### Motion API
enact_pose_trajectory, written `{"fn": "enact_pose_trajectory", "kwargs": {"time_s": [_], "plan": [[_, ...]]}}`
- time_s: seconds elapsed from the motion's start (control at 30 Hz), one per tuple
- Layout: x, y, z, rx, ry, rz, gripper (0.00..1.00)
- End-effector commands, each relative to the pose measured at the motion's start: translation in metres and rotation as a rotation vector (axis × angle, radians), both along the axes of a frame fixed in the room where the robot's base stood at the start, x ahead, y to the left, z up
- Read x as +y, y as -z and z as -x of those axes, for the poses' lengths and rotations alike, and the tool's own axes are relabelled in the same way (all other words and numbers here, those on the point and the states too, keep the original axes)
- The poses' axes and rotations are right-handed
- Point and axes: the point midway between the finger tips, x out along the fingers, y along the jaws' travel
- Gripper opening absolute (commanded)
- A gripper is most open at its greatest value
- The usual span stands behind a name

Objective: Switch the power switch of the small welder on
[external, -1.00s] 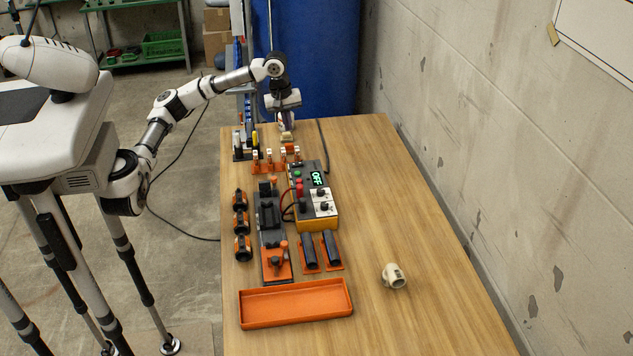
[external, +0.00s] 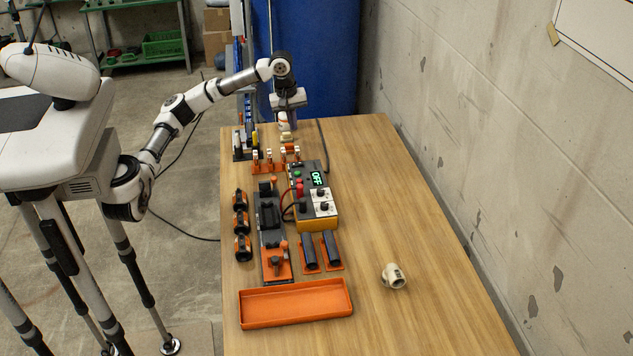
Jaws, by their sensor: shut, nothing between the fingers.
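The small welder (external: 318,208) is a yellow and dark box on the table, right of the middle row of tools. Its display (external: 317,179) reads OFF in green. Its top face carries a green button, a red part and dark knobs on a white panel. Which of these is the power switch is too small to tell. My gripper (external: 286,138) points down at the far end of the table, beyond the welder and apart from it. It is shut and empty, with its tips small in the view.
An orange rack (external: 270,167) stands between my gripper and the welder's left side. A dark clamp fixture (external: 268,216), black rings and dark pipes lie nearby. An orange tray (external: 296,303) is in front. A beige fitting (external: 394,277) lies right. The table's right side is mostly clear.

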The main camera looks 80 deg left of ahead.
Motion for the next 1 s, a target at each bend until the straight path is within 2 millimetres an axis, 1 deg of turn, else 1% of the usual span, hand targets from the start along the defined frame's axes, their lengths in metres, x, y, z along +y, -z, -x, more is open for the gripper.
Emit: {"fn": "enact_pose_trajectory", "kwargs": {"time_s": [0.17, 0.4, 0.6, 0.8, 1.0], "plan": [[0.0, 0.025, -0.003, 0.002, 0.002, 0.004, 0.0], [-0.001, 0.077, -0.01, 0.002, 0.002, 0.004, 0.0], [-0.001, 0.111, -0.015, 0.001, 0.001, 0.003, 0.0], [-0.001, 0.131, -0.018, 0.0, 0.001, 0.002, 0.0], [-0.001, 0.135, -0.018, -0.001, 0.001, 0.0, 0.0]]}}
